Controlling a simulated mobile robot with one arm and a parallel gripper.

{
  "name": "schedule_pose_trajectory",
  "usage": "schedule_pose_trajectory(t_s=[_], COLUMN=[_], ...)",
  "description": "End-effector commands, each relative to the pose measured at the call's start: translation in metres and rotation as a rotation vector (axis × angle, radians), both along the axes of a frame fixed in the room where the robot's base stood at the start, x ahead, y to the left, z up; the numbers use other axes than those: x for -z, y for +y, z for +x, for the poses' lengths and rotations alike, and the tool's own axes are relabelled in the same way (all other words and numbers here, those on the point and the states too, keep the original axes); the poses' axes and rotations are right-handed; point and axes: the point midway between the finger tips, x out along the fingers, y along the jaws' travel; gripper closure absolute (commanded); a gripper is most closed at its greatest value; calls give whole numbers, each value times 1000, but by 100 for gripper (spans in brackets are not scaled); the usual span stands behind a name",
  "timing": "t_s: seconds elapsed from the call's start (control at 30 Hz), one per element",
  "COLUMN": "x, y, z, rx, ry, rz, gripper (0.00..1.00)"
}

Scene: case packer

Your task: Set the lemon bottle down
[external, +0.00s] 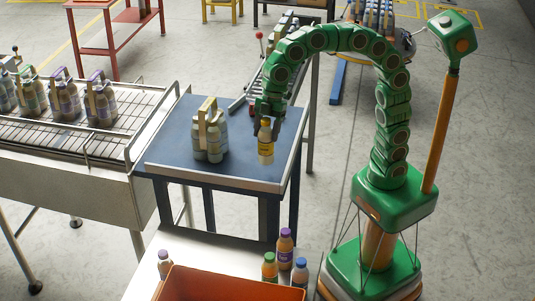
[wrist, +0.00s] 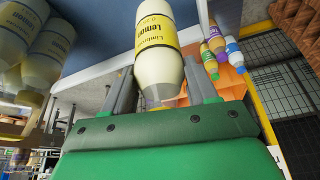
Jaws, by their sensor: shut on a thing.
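The lemon bottle (external: 265,146) is pale with a yellow label and stands upright at the right part of the blue table (external: 180,155). My gripper (external: 269,118) comes down from above and is shut on the upper part of the lemon bottle. In the wrist view the lemon bottle (wrist: 157,45) shows its yellow label between the two grey fingers of my gripper (wrist: 160,98). Its base looks at or very near the tabletop; I cannot tell whether it touches.
A bottle carrier (external: 209,137) with several bottles stands left of the lemon bottle on the table. A conveyor (external: 95,130) with more carriers is at the left. In front, an orange crate (external: 225,287) and several loose bottles (external: 285,250) stand on a white surface.

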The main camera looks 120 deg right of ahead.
Motion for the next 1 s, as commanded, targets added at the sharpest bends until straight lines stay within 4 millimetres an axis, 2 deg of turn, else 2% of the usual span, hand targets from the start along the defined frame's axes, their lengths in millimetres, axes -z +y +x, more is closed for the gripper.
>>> schedule_pose_trajectory(t_s=[0.3,0.53,0.97,1.0], x=[21,49,53,53], y=[-2,-2,-2,-2], z=[17,16,17,17], rx=[0,-1,-1,0], ry=[1,4,-2,-2], rz=[-1,0,-1,-1], gripper=[84,84,84,39])
